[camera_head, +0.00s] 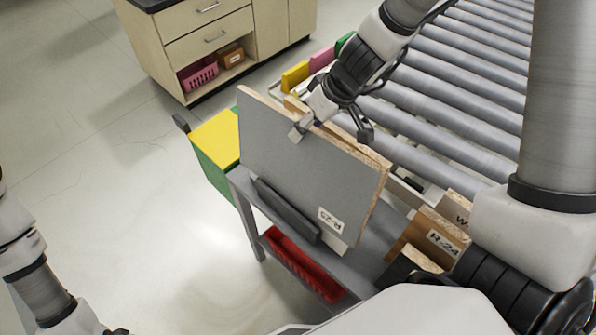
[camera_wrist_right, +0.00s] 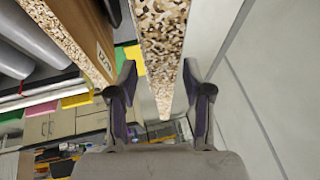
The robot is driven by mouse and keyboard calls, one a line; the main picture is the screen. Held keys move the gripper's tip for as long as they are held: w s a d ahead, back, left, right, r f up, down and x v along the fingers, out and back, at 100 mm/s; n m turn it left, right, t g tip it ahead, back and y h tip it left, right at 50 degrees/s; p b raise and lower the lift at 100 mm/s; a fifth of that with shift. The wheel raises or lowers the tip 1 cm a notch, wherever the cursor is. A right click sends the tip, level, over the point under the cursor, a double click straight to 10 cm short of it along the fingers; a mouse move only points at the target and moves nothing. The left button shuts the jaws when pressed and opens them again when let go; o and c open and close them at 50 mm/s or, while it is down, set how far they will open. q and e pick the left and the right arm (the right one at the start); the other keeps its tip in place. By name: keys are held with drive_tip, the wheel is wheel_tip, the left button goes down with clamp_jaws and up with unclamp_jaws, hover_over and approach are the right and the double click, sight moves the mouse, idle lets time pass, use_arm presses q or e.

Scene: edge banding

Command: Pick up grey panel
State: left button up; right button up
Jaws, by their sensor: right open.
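The grey panel (camera_head: 305,170) stands on edge and slightly tilted on a grey cart, its chipboard edge showing and a label low on its face. My right gripper (camera_head: 332,132) is at the panel's upper edge, open. One finger is in front of the grey face and the other is on the back side. In the right wrist view the chipboard edge (camera_wrist_right: 160,50) runs between the two spread fingers of the gripper (camera_wrist_right: 160,82), with gaps visible. My left arm is at the lower left; only a dark bit of its gripper (camera_head: 118,331) shows at the frame's bottom edge.
Wooden panels stand close behind the grey one; a brown panel (camera_wrist_right: 90,30) shows beside it in the wrist view. A roller conveyor (camera_head: 440,90) lies behind. The cart (camera_head: 365,250) has a red tray (camera_head: 300,265) below. A yellow-green box (camera_head: 215,140) stands left; the floor there is clear.

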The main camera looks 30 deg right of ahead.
drive_tip(key=shift+w+f, duration=0.35)
drive_tip(key=shift+f, duration=0.45)
drive_tip(key=shift+w+a+r, duration=0.1)
drive_tip(key=shift+a, duration=0.1)
drive_tip(key=shift+a+r, duration=0.15)
drive_tip(key=shift+a, duration=0.05)
drive_tip(key=shift+s+a+r, duration=0.1)
drive_tip(key=shift+s+a, duration=0.05)
drive_tip(key=shift+s, duration=0.1)
drive_tip(key=shift+c, duration=1.1)
drive_tip(key=shift+s, duration=0.1)
drive_tip(key=c, duration=0.5)
clamp_jaws()
drive_tip(key=shift+d, duration=0.25)
use_arm(q)
drive_tip(key=shift+a+f, duration=0.15)
drive_tip(key=shift+f, duration=0.35)
use_arm(e)
drive_tip(key=shift+a, duration=0.1)
